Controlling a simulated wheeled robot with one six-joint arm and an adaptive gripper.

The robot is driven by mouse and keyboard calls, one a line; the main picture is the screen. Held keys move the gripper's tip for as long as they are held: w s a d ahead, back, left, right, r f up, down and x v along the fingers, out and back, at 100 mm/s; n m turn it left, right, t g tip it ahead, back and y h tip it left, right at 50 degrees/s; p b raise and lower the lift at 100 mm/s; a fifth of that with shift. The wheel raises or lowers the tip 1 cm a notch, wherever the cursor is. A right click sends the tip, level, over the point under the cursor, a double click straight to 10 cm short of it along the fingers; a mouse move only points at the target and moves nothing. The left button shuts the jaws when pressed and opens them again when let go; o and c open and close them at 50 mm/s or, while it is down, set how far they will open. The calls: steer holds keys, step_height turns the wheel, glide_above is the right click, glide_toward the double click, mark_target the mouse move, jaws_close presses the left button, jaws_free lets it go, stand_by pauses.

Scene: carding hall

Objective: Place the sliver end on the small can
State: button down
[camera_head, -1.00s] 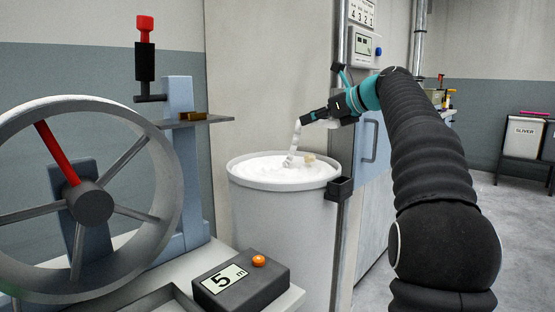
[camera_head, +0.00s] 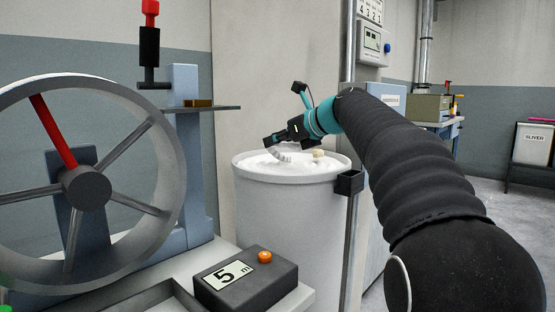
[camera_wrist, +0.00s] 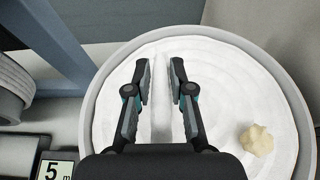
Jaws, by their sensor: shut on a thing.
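A large pale can (camera_head: 290,222) stands in the middle of the head view, filled with white coiled sliver; its rim also shows in the wrist view (camera_wrist: 276,70). My gripper (camera_head: 271,143) is low over the can's mouth, its fingers pointing left. In the wrist view my gripper (camera_wrist: 162,76) is shut on the white sliver end (camera_wrist: 161,105), a strip running between the fingers. In the head view the sliver end (camera_head: 281,157) curves down onto the coils. Whether the strip's tip touches them I cannot tell. No clearly smaller can shows.
A cream tuft (camera_wrist: 257,140) lies on the coils near the rim. A spoked wheel (camera_head: 88,190) and a box marked 5 m (camera_head: 245,280) stand left. A small black holder (camera_head: 349,182) is at the can's right. A SLIVER bin (camera_head: 532,145) stands far right.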

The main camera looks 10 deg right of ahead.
mark_target(277, 164)
steer(key=shift+f+b, duration=0.7)
steer(key=shift+f, duration=1.15)
steer(key=shift+f, duration=0.15)
steer(key=c, duration=1)
jaws_free()
steer(key=shift+d+r, duration=0.1)
steer(key=shift+r, duration=0.1)
steer(key=p+v, duration=0.1)
steer(key=v, duration=0.9)
steer(key=shift+s+d, duration=0.1)
steer(key=shift+v, duration=0.75)
